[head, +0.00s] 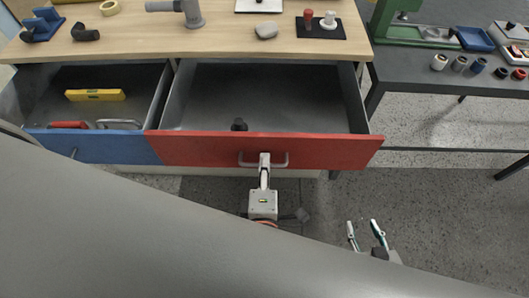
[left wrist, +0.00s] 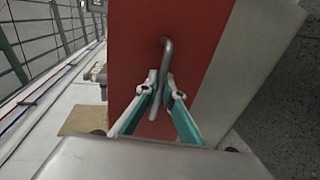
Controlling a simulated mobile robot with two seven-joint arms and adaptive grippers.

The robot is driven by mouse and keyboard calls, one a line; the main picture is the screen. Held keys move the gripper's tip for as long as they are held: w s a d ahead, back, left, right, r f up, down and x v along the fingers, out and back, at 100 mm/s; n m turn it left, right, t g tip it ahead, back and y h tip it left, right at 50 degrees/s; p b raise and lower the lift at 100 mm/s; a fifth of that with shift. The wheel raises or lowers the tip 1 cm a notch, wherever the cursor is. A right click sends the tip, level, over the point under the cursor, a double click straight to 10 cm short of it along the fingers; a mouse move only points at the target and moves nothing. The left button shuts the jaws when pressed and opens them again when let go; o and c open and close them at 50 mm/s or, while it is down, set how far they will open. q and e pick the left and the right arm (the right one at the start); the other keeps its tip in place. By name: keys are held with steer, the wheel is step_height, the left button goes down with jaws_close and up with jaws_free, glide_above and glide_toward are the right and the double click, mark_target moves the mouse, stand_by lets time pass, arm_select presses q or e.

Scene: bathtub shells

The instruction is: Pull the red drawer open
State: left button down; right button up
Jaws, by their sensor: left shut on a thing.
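The red drawer (head: 330,152) is pulled out from under the wooden worktop, and its grey inside shows. Its front also fills the middle of the left wrist view (left wrist: 130,45). My left gripper (head: 265,157) is shut on the drawer's grey bar handle (head: 284,163). In the left wrist view, the fingers (left wrist: 166,84) lie on both sides of the handle (left wrist: 168,48). My right gripper (head: 362,224) is open and empty, low over the floor and apart from the drawer.
A blue drawer (head: 110,148) to the left is also open and holds a yellow level (head: 95,95). The worktop (head: 230,40) holds several items. A dark table (head: 455,76) stands at right; the floor before it is clear.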

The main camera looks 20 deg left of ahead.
arm_select(q)
steer(key=shift+s+d, duration=0.15)
steer(key=shift+s, duration=0.15)
steer(key=c, duration=2.5)
jaws_free()
steer(key=shift+c, duration=0.2)
steer(key=shift+o, duration=0.3)
